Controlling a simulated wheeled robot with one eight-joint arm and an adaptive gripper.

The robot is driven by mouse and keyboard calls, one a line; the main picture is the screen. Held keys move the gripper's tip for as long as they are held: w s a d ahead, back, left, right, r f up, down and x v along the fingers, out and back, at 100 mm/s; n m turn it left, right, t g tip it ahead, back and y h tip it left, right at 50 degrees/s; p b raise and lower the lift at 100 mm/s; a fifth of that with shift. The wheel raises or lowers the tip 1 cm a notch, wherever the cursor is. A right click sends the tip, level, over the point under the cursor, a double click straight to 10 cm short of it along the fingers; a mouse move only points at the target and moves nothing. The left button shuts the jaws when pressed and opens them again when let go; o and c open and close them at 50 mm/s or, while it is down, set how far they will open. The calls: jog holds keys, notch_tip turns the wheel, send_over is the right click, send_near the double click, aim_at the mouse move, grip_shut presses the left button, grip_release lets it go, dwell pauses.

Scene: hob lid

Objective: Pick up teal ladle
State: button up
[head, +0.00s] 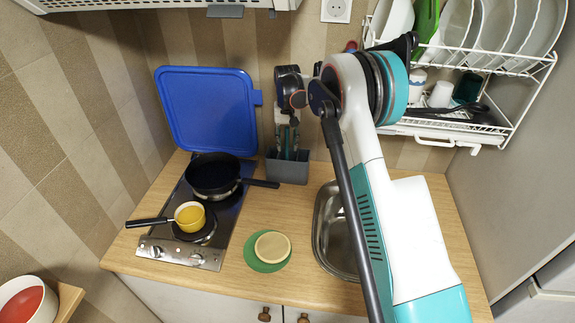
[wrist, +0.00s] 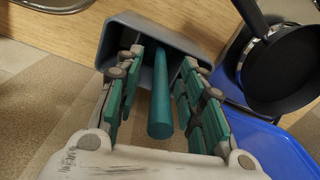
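The teal ladle shows in the wrist view as a round teal handle (wrist: 160,98) sticking out of a grey utensil holder (wrist: 122,36). The rest of the ladle is hidden in the holder. My gripper (wrist: 163,68) is open, with one finger on each side of the handle and visible gaps between pads and handle. In the head view my gripper (head: 288,122) points down just above the grey holder (head: 287,170), which stands at the back of the counter. The ladle cannot be made out clearly there.
A blue lid (head: 207,110) stands upright behind the hob (head: 190,240). A black pan (head: 213,175) and a yellow-filled pot (head: 190,216) sit on the hob. A sink (head: 330,235) lies right of the holder. A dish rack (head: 480,75) hangs at upper right.

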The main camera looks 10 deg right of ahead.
jog(key=shift+f, duration=0.3)
grip_shut()
jog(key=shift+r, duration=0.1)
